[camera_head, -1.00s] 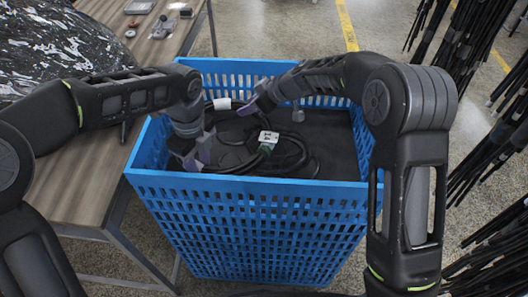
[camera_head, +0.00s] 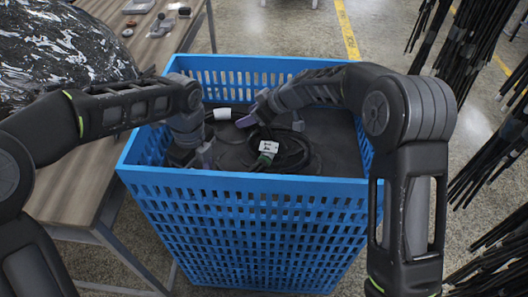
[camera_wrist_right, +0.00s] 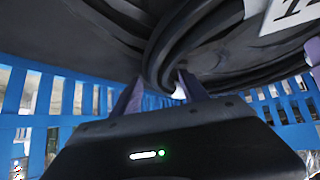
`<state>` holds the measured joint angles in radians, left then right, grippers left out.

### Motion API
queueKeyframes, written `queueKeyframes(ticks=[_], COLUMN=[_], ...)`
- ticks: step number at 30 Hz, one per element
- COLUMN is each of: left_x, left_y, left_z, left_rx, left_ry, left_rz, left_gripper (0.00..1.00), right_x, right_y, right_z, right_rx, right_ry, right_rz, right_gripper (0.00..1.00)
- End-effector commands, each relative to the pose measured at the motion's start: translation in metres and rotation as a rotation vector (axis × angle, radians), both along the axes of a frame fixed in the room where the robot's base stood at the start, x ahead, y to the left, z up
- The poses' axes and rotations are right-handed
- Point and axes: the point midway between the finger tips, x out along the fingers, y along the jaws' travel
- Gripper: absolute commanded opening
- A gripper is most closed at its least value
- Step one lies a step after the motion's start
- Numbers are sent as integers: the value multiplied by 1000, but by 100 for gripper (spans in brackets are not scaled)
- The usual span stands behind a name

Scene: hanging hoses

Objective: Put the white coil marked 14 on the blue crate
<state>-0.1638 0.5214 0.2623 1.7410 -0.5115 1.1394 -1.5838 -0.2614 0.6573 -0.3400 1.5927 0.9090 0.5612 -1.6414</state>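A black coil (camera_head: 290,160) with a white tag (camera_head: 268,147) lies on the dark surface inside the blue crate (camera_head: 250,215). The tag's digits are too small to read surely. In the right wrist view, black hose (camera_wrist_right: 165,50) is close to the fingers, and part of a white label (camera_wrist_right: 290,14) with dark digits shows. My right gripper (camera_head: 245,122) is at the coil's left edge; its fingers (camera_wrist_right: 160,92) stand apart, with no clear grip on the hose.
Another white tag (camera_head: 222,114) lies left of my right gripper. A wooden table (camera_head: 85,165) stands left of the crate, with a dark speckled bulky thing (camera_head: 60,45) and small items on it. Black hoses (camera_head: 490,110) hang at the right. The crate's raised walls surround both grippers.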

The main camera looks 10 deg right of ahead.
Motion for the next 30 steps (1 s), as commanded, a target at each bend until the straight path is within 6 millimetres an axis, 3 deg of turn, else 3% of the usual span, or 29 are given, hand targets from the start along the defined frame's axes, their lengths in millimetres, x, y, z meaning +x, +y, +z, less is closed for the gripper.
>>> queueKeyframes(ticks=[8,14,20,26,30], left_x=[0,2,3,4,3], left_y=[0,-1,-2,-4,-5], left_z=[1,12,46,96,101], left_rx=[-1,-1,-3,-3,6], left_ry=[-2,-4,-5,-5,3], left_rz=[0,0,0,0,-4], left_gripper=[54,54,54,54,54], right_x=[-1,-1,-1,-1,-1], right_y=[1,1,1,1,1], right_z=[0,0,0,0,0], right_rx=[1,1,1,1,1], right_ry=[2,2,1,2,1], right_rz=[2,2,3,2,3], right_gripper=[54,54,54,54,54])
